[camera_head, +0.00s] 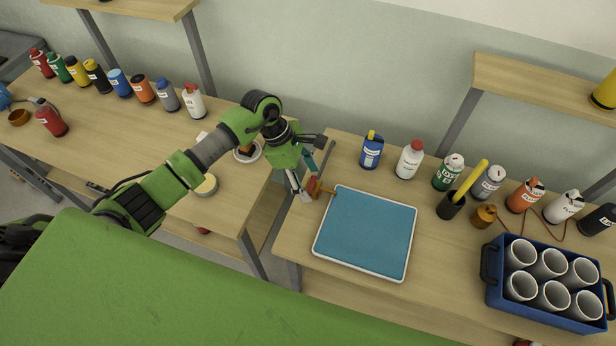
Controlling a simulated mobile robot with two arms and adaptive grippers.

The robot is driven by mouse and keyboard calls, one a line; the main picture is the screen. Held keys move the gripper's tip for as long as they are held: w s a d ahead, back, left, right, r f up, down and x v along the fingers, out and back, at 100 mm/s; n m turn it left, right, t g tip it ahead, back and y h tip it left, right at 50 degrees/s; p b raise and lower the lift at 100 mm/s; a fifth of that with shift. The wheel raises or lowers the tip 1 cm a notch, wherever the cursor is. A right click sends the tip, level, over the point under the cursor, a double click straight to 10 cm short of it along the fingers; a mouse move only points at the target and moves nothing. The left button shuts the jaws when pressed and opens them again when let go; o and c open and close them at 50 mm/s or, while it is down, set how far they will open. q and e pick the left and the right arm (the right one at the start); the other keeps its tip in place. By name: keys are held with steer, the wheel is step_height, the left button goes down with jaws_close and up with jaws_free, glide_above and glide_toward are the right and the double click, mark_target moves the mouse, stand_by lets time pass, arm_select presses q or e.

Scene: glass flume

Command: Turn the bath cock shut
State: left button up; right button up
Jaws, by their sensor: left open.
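The bath (366,234) is a shallow blue rectangle with a white rim on the right-hand bench. The bath cock (315,188) is a small red and brass-coloured fitting at the bath's upper left corner, with its short spout pointing over the rim. My left gripper (313,168) is open around the upper part of the cock, one finger above it and one at its left side. A thin brown bar rises between the fingers. The gripper partly covers the cock, so I cannot tell the handle's exact angle or whether a finger touches it. My right gripper is not in view.
Several bottles stand behind the bath, including a blue one (371,151) and a white one (409,160). A black cup (451,206) holds a yellow stick. A blue crate (545,310) of white cups stands right. A gap separates this bench from the left bench (110,130).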

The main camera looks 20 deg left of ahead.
arm_select(q)
steer(key=c, duration=1.1)
